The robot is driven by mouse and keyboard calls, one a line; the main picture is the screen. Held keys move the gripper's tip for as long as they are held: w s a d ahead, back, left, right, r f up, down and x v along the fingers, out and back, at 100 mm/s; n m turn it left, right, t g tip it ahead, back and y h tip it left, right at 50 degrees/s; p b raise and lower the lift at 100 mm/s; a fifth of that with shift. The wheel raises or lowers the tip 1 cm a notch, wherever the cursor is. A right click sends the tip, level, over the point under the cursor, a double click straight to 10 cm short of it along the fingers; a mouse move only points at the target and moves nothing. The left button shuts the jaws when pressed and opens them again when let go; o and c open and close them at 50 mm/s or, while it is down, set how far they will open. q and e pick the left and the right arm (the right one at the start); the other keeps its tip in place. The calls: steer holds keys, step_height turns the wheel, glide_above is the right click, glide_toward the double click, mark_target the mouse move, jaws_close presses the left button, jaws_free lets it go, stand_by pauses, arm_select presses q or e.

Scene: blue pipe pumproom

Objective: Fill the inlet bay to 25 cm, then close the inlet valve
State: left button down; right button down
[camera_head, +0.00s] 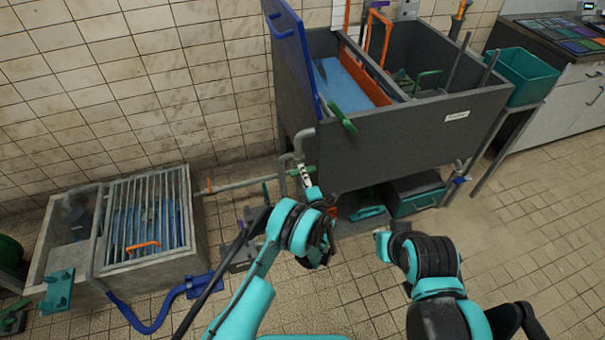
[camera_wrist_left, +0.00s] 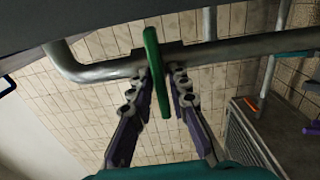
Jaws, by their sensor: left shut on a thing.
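The grey tank (camera_head: 420,140) stands at the back; its left compartment holds blue water (camera_head: 342,85). I cannot read the water level. A grey pipe runs under the tank's left front corner and carries a green lever (camera_head: 294,171). My left gripper (camera_head: 306,174) is at this lever. In the left wrist view the green lever (camera_wrist_left: 156,70) stands between the fingers of my left gripper (camera_wrist_left: 160,85), which is shut on it, in front of the grey pipe (camera_wrist_left: 225,52). My right arm is at the lower right; its fingers cannot be made out.
Another green handle (camera_head: 342,118) is on the tank's front wall. A teal bin (camera_head: 525,75) stands at right. The tiled floor at right is clear.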

arm_select(q)
steer(key=c, duration=1.6)
jaws_free()
steer(key=shift+w, duration=0.1)
